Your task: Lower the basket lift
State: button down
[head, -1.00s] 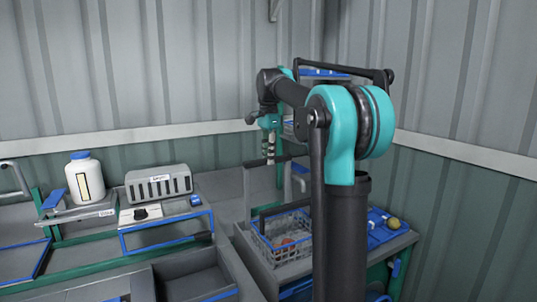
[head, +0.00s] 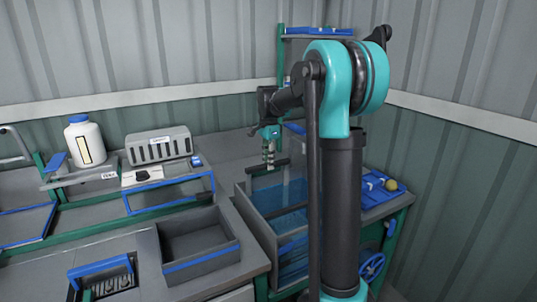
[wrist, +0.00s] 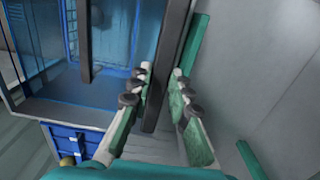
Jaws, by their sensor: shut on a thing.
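My gripper (head: 268,163) is at the back of the wash tank (head: 262,228), pointing down and shut on the dark bar of the basket lift (head: 284,162). In the wrist view the lift bar (wrist: 170,65) runs between my two fingers (wrist: 160,103). The tank holds blue water (head: 288,220), which also shows at the upper left of the wrist view (wrist: 115,85). The basket does not show above the tank rim in the head view. My own arm hides the right part of the tank.
An empty grey bin (head: 200,245) and a white bottle (head: 85,141) stand left. Corrugated walls close the corner.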

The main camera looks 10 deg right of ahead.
jog(key=shift+f, duration=0.25)
jog(key=c, duration=1.4)
grip_release()
jog(key=shift+r, duration=0.1)
notch_tip(320, 180, up, 12)
jog(key=shift+s, duration=0.1)
